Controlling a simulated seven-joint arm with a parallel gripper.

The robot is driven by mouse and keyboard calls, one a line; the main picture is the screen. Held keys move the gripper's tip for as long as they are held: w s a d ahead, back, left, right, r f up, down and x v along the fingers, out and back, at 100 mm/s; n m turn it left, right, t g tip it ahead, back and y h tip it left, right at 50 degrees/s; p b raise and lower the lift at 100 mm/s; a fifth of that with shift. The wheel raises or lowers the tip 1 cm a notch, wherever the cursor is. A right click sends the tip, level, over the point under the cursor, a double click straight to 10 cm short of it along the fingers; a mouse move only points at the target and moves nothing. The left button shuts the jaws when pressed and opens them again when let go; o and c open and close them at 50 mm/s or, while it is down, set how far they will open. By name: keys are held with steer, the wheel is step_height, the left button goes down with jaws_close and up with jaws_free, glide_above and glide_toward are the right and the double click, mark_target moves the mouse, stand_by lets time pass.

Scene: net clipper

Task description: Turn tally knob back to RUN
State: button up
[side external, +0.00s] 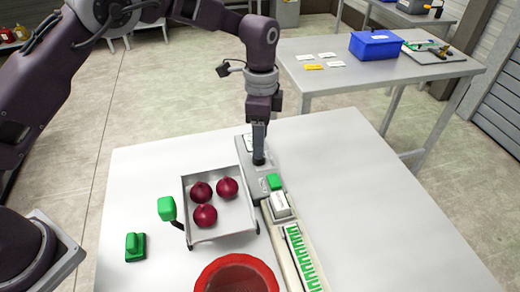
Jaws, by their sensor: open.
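A long grey machine (268,196) lies on the white table, with a grey panel at its far end. My gripper (258,158) points straight down over that panel, its fingertips at or just above a small dark part that may be the tally knob. The fingers are open, but they look close together from this side. The knob is mostly hidden behind them, so I cannot tell its setting or whether the fingers touch it. A RUN label cannot be read at this size.
A green button (274,181) and a white block (280,205) sit nearer on the machine, before a green-toothed strip (301,258). Left are a tray (235,222) with three red onions, a green-topped handle (167,208), a green block (135,246) and a red bowl (224,289). Right tabletop is clear.

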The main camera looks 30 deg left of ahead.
step_height(320, 180, down, 4)
steer(key=shift+s+f, duration=0.1)
steer(key=shift+f, duration=0.05)
jaws_close()
steer(key=shift+n, duration=0.3)
steer(key=n, duration=0.6)
steer(key=shift+a+n, duration=0.1)
steer(key=shift+n, duration=0.2)
steer(key=n, duration=0.6)
steer(key=shift+n+t, duration=0.3)
stand_by(0.4)
jaws_free()
